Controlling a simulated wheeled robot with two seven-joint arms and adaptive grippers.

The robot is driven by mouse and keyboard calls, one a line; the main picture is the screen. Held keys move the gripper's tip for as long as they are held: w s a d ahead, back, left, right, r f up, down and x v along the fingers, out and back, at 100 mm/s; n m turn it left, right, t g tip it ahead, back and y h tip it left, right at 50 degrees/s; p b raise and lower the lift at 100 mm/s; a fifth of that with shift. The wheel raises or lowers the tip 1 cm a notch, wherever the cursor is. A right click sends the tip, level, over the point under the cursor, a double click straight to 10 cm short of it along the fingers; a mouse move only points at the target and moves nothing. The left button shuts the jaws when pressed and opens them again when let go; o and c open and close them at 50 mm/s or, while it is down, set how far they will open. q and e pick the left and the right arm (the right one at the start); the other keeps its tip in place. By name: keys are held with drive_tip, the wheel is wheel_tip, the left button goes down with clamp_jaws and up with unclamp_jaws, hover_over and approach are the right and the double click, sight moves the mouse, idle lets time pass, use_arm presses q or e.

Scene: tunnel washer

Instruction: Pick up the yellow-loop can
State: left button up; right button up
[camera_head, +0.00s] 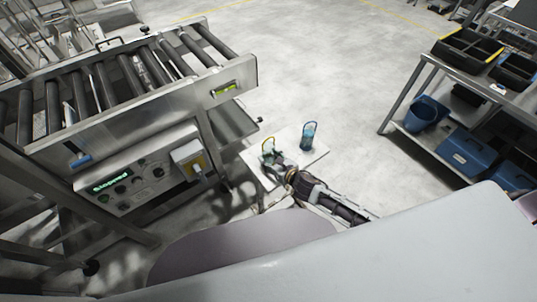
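The yellow-loop can (267,147) stands on a small white stand (311,157) in the middle of the head view. Its yellow loop shows above it, and its lower part is hidden behind my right gripper. My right gripper (275,161) reaches in from the lower right, with its fingers at the can. The fingers are too small and dark to tell whether they are open around the can or shut on it. A second can (308,138) with a blue loop stands to the right on the same stand, apart from the gripper. My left gripper is not in view.
A roller conveyor (130,90) with a control panel (127,182) stands at the left, close to the stand. A metal shelf cart (430,62) with black bins, a blue bucket (425,113) and blue crates stands at the right. The floor between is clear.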

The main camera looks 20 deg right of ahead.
sight(271, 146)
drive_tip(key=c, duration=0.4)
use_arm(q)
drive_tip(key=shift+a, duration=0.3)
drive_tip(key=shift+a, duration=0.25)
use_arm(e)
drive_tip(key=shift+r, duration=0.1)
drive_tip(key=shift+r, duration=0.4)
drive_tip(key=shift+r+p, duration=0.3)
drive_tip(key=shift+r, duration=0.45)
wheel_tip(271, 146, up, 6)
drive_tip(key=shift+p, duration=0.55)
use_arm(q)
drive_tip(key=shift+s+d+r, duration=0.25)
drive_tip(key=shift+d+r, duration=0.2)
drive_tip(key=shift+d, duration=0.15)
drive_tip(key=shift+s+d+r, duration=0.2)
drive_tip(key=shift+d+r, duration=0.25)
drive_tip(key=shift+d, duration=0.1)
use_arm(e)
drive_tip(key=shift+r, duration=0.75)
